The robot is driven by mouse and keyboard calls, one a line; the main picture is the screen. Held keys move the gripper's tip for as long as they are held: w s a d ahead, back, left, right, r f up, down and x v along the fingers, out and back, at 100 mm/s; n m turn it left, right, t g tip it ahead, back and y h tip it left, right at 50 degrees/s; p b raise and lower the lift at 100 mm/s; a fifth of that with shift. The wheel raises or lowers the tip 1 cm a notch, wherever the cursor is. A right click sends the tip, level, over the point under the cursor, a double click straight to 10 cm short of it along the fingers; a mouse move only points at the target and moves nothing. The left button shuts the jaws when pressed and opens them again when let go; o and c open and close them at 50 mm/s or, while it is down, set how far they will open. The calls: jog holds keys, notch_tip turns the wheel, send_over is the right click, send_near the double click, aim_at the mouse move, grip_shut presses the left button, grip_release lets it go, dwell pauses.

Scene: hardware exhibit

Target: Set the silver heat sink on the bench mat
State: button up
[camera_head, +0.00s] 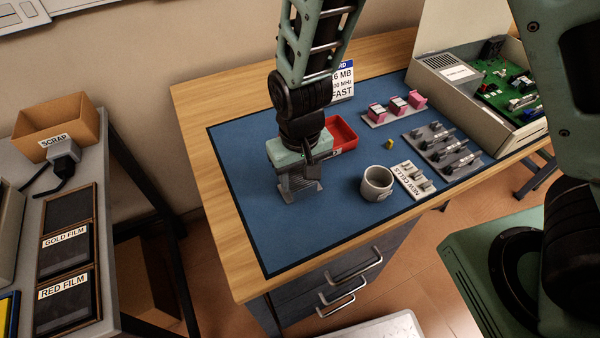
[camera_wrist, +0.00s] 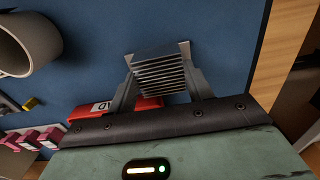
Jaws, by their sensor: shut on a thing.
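The silver heat sink (camera_wrist: 160,72) is a finned metal block between the two fingers of my gripper (camera_wrist: 163,88) in the wrist view. My gripper is shut on it. In the head view my gripper (camera_head: 299,188) points down over the left part of the blue bench mat (camera_head: 262,233), and the heat sink is largely hidden by the fingers. The heat sink is at or just above the mat; I cannot tell whether it touches. The mat around it is bare on the left and front.
A grey cup (camera_head: 377,184) stands right of my gripper, and a red tray (camera_head: 342,132) lies close behind it.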

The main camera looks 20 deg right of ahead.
aim_at(299, 179)
jog(key=o, duration=0.8)
jog(key=shift+c, duration=0.2)
notch_tip(299, 179, up, 11)
jog(key=p, duration=0.1)
jog(key=s+d+r+n, duration=0.2)
jog(key=s+r, duration=0.1)
jog(key=s, duration=0.4)
jog(key=s+d+r+n, duration=0.2)
jog(key=s+r+n, duration=0.1)
jog(key=s, duration=0.5)
jog(key=shift+r+y, duration=0.3)
